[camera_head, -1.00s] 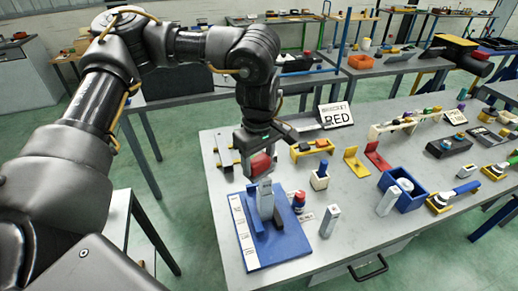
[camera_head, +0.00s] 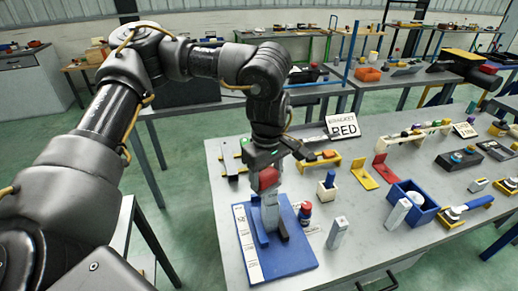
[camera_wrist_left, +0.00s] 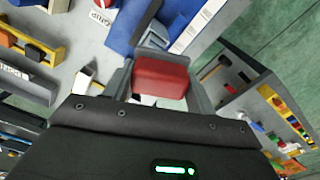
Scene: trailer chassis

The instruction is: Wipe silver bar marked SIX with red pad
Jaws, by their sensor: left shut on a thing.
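My left gripper (camera_head: 266,182) is shut on the red pad (camera_head: 268,178) and points down over the blue board (camera_head: 292,260). I cannot tell if pad and bar touch. No marking on the bar is readable. In the left wrist view the red pad (camera_wrist_left: 160,77) sits between the two fingers, with a grey block end (camera_wrist_left: 154,36) beyond it. Other silver bars stand on the table, one right of the board (camera_head: 338,232) and one by the blue box (camera_head: 396,214). My right gripper is out of view.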

